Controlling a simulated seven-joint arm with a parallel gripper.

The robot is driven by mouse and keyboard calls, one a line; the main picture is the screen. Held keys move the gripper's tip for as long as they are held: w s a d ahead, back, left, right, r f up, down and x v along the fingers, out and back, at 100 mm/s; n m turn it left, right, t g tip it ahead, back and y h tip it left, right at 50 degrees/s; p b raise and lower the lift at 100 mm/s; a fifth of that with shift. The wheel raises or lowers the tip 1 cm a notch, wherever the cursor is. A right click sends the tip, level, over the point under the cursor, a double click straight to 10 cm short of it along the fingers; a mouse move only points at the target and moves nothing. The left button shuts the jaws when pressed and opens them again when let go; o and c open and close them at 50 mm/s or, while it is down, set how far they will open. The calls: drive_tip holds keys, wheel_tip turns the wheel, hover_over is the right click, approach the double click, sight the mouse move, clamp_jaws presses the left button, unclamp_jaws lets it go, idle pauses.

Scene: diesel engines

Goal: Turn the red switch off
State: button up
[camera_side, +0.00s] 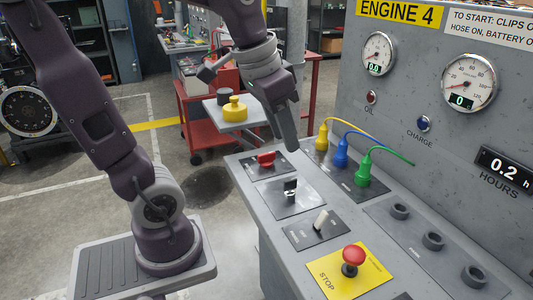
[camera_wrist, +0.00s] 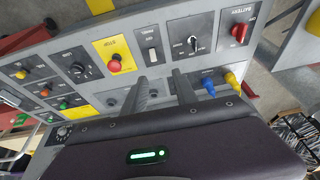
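The red switch (camera_side: 266,158) is a rotary handle on a dark square plate at the far left corner of the grey console top. In the wrist view, the red switch (camera_wrist: 240,32) is at the upper right on a plate that appears to read BATTERY. My gripper (camera_side: 291,147) is above the console, just right of the red switch in the side view and apart from it. In the wrist view, my gripper (camera_wrist: 161,76) shows two separated fingers with nothing between them. The red switch lies beyond and right of the fingertips there.
A black switch (camera_side: 290,186), a white toggle (camera_side: 321,219) and a red stop button (camera_side: 353,258) line the console in front. Yellow, blue and green plugs (camera_side: 341,153) with cables stand close behind my gripper. A red cart (camera_side: 211,130) stands left of the console.

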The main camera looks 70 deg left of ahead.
drive_tip(key=w+a+f+g, duration=0.1)
drive_tip(key=w+a+f, duration=0.1)
drive_tip(key=w+a, duration=0.35)
drive_tip(key=w+a+f+g, duration=0.1)
drive_tip(key=w+a+f, duration=0.2)
drive_tip(key=a, duration=0.5)
drive_tip(key=g, duration=0.2)
hover_over(267, 153)
wheel_tip(267, 153, down, 10)
drive_tip(key=shift+s+f, duration=0.1)
wheel_tip(267, 153, down, 6)
drive_tip(key=shift+f, duration=0.45)
clamp_jaws()
